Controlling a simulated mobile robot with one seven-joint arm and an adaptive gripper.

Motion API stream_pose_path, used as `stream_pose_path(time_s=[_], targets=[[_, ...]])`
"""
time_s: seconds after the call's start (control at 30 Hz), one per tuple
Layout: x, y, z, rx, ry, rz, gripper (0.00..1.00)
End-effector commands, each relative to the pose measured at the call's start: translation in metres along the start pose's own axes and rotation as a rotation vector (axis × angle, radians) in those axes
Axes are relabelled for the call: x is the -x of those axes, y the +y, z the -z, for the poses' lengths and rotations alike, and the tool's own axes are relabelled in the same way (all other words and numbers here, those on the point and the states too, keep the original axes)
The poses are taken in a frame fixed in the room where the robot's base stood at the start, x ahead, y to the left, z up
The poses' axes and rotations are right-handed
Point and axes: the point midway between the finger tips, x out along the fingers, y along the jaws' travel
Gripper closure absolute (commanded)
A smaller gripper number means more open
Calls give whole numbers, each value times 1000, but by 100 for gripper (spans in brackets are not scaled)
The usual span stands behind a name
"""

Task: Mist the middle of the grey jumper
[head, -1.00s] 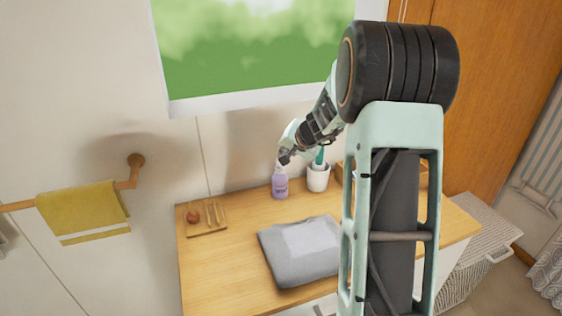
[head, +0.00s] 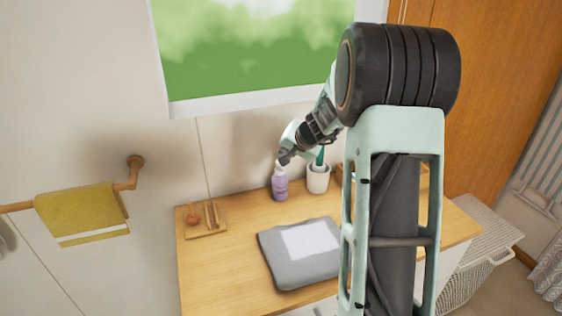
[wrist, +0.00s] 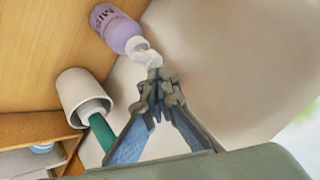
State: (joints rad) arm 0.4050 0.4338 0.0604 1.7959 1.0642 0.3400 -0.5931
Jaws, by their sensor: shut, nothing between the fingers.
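A purple bottle (head: 280,187) with a pale top stands upright at the back of the wooden counter. My gripper (head: 284,158) is shut at the bottle's top. In the wrist view the closed fingertips (wrist: 157,84) meet at the whitish nozzle end of the bottle (wrist: 121,32), with nothing between them; whether they touch it I cannot tell. The grey jumper (head: 292,272) lies folded on the front part of the counter, with a lighter rectangular patch (head: 310,240) on it. My arm hides its right side.
A white cup (head: 318,180) with a green-handled item stands right of the bottle. A wooden tray (head: 206,233) with small items lies at left. A yellow towel (head: 82,212) hangs on the wall rail. The wooden counter (head: 215,270) is bare left of the jumper.

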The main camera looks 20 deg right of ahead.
Motion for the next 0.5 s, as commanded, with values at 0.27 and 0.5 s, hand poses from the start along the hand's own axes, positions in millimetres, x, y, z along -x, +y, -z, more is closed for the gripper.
stream_pose_path(time_s=[0.27,0.5], targets=[[15,-11,11,1,0,1,100],[32,-23,23,1,1,0,100]])
